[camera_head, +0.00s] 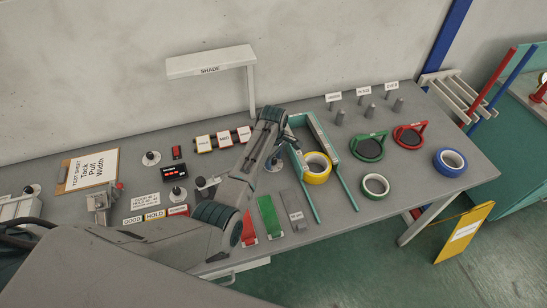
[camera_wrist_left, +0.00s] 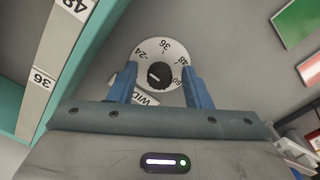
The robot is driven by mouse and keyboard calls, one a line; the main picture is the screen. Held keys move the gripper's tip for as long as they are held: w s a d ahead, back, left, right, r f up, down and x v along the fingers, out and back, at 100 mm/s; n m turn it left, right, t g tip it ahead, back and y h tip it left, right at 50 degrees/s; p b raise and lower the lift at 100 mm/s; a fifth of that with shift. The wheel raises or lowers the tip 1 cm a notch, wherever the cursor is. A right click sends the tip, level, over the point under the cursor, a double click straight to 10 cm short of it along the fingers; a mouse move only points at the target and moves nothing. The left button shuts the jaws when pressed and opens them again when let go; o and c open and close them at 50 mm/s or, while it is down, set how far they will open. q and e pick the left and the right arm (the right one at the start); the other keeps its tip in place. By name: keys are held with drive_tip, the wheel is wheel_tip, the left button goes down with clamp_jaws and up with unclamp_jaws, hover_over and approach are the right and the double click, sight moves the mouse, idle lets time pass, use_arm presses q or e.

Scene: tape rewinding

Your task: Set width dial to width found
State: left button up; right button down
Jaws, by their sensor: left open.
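The width dial (camera_wrist_left: 160,73) is a white disc with 24, 36, 48 and 60 on its rim and a black knob in the middle. A white mark shows on the knob's left side; its exact reading is hard to tell. My left gripper (camera_wrist_left: 160,92) is open, with one blue finger on either side of the knob, over the dial. I cannot tell whether they touch it. In the head view, my left gripper (camera_head: 277,157) is beside the teal frame and mostly hides the dial. A partly covered WIDTH label (camera_wrist_left: 146,98) lies below the dial. My right gripper is out of view.
The teal frame (camera_head: 334,150) stands close beside the gripper, with a yellow tape roll (camera_head: 317,178) at it. Its number tags (camera_wrist_left: 42,78) show 36 and 48. A test sheet (camera_head: 88,171) lies at left.

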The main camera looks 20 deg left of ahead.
use_arm(q)
drive_tip(key=shift+c, duration=1.2)
clamp_jaws()
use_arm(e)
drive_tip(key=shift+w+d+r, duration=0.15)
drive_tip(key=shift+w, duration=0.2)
